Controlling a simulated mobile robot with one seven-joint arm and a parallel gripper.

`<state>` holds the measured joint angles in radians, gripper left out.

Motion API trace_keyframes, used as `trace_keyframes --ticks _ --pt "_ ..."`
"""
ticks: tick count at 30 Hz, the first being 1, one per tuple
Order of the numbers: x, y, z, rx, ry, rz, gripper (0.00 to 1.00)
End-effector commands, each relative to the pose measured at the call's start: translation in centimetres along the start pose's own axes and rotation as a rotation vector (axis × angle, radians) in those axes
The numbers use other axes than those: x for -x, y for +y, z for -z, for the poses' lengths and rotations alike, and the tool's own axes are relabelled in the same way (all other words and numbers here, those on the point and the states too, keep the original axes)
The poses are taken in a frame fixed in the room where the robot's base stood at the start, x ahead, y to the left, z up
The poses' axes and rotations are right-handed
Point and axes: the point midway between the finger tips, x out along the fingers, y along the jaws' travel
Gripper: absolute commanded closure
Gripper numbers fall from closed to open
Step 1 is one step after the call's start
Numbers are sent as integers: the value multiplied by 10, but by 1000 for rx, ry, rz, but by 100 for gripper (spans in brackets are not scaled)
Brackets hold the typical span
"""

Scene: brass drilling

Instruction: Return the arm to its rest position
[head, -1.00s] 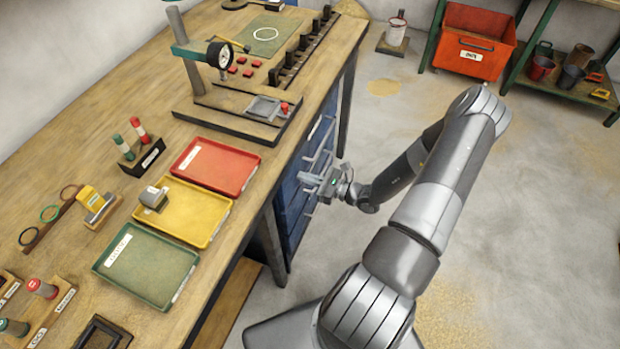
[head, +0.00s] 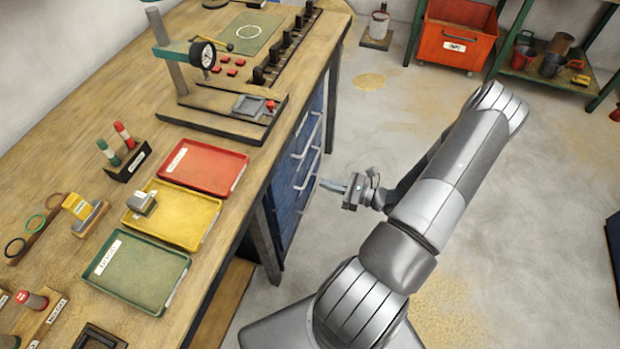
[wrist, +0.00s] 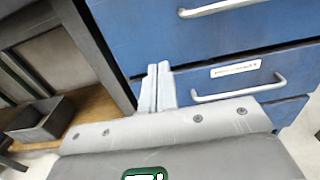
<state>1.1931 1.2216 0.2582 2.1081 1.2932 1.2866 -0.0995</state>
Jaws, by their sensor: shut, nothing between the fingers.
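My gripper (head: 332,186) is in front of the blue drawer cabinet (head: 291,201), to the right of the bench. In the wrist view its two fingers (wrist: 157,80) are together with nothing between them. The wrist view shows the blue drawer fronts (wrist: 240,49) with metal handles and a white label just beyond the fingertips. In the head view the fingertips appear apart from the drawer handles. My arm reaches up from the lower part of the view and bends down toward the cabinet.
On the bench (head: 60,149) lie red (head: 222,180), yellow (head: 203,232) and green (head: 165,264) trays, with a drill stand (head: 172,60) farther back. An orange bin (head: 447,46) and a green shelf (head: 545,76) stand at the back. Open floor (head: 385,120) lies right of the cabinet.

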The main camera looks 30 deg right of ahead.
Motion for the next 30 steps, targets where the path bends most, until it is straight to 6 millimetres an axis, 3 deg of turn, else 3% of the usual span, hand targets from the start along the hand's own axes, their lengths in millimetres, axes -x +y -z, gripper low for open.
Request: trace_keyframes --ticks 7,19,23,30 --pt "28 0 0 0 0 1 100" --pt "28 1 -7 21 14 -32 100" --pt "19 4 -27 87 64 -130 100" --pt "-2 22 -80 273 195 -392 100"
